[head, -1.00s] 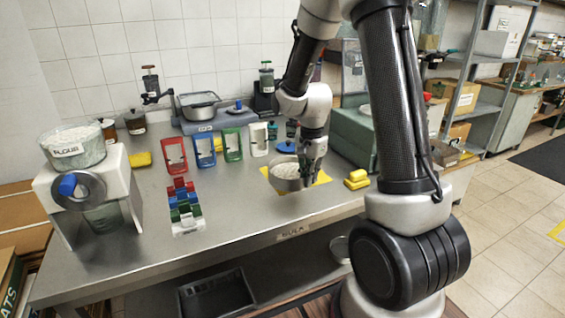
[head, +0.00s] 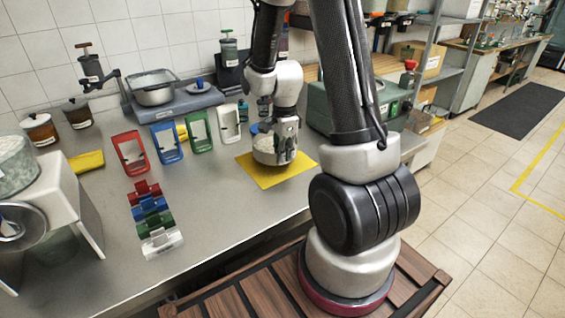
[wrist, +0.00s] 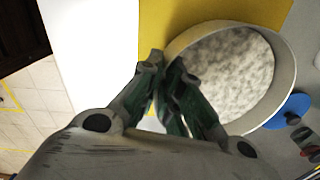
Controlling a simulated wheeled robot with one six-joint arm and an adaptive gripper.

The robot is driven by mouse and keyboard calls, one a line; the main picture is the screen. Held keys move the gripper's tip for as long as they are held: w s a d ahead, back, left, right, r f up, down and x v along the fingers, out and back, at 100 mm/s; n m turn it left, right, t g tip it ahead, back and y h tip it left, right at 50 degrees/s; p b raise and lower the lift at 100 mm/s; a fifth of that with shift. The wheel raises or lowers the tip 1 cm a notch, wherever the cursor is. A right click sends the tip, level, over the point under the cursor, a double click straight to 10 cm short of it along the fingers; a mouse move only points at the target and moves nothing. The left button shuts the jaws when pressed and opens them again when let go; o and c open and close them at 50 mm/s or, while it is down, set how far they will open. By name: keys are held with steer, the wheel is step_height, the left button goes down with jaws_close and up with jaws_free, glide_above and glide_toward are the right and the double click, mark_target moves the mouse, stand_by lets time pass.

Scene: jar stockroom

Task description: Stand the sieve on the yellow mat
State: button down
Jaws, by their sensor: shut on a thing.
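The sieve (head: 263,152) is a round, pale, shallow pan with speckled white inside. It also shows in the wrist view (wrist: 285,70), level-looking, over the yellow mat. The yellow mat (head: 272,181) lies flat near the front edge of the steel counter and fills the upper part of the wrist view (wrist: 200,15). My gripper (head: 286,157) is at the right side of the sieve, and in the wrist view its fingers (wrist: 160,78) are shut on the sieve's rim. Whether the sieve's bottom touches the mat, I cannot tell.
A blue round lid (wrist: 290,110) lies close to the sieve. Red, blue, green and white frames (head: 198,132) stand left of the mat. A coloured rack (head: 152,217) lies front left. A green box (head: 320,108) stands right. Counter between rack and mat is clear.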

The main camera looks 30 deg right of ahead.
steer(key=shift+f, duration=1.7)
steer(key=shift+f, duration=0.1)
steer(key=c, duration=1.6)
jaws_free()
step_height(320, 180, up, 12)
steer(key=shift+s+a+r+n+t, duration=0.65)
steer(key=shift+s+r+n, duration=2)
steer(key=shift+s+n, duration=0.55)
steer(key=shift+s+a+r+n+t, duration=0.7)
steer(key=shift+s+r+n, duration=2.1)
steer(key=shift+n, duration=0.6)
steer(key=shift+s+a+r+n+t, duration=0.65)
steer(key=shift+s+r+n, duration=1.9)
steer(key=shift+s+n, duration=0.7)
